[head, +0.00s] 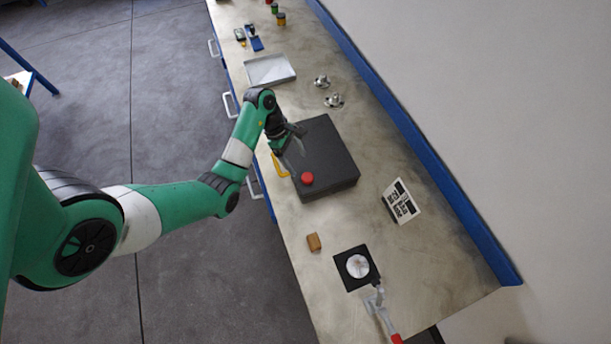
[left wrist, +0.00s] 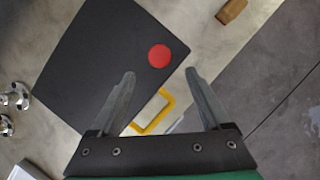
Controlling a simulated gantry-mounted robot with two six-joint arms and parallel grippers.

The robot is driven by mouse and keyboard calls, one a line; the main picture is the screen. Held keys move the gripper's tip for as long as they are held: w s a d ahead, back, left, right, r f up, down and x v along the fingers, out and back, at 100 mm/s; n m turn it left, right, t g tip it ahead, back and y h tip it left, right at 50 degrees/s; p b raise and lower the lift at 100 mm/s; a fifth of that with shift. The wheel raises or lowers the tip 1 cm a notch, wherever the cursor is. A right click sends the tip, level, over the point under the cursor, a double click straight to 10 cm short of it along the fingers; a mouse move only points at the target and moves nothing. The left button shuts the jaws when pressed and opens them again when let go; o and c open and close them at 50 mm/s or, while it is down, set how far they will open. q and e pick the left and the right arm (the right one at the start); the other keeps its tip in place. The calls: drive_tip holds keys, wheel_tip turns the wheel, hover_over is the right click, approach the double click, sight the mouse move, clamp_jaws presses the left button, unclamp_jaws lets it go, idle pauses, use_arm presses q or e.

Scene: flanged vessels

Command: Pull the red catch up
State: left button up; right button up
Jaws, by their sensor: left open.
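A round red piece (head: 307,178) sits on top of a dark flat box (head: 335,160), near its front edge. A yellow handle (head: 279,166) is at the box's front side. My left gripper (head: 298,143) is open above the box's front edge, beside the handle. In the left wrist view, the red piece (left wrist: 160,55) shows just beyond the gap between the open fingers (left wrist: 160,74), and the yellow handle (left wrist: 154,112) shows between them. Nothing is held. A clamp with a red-tipped lever (head: 396,338) stands at the bench's near end. I cannot tell which red part is the catch.
A wooden block (head: 314,242), a black plate with a pale disc (head: 357,265) and a printed card (head: 401,201) lie on the bench. Shiny metal parts (head: 333,100) and a shallow tray (head: 270,70) are farther along. Bare bench lies between the box and card.

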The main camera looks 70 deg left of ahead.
sight(307, 177)
use_arm(q)
drive_tip(key=b+x, duration=0.1)
drive_tip(key=x, duration=0.6)
drive_tip(key=shift+w+f, duration=0.1)
drive_tip(key=shift+f, duration=0.15)
clamp_jaws()
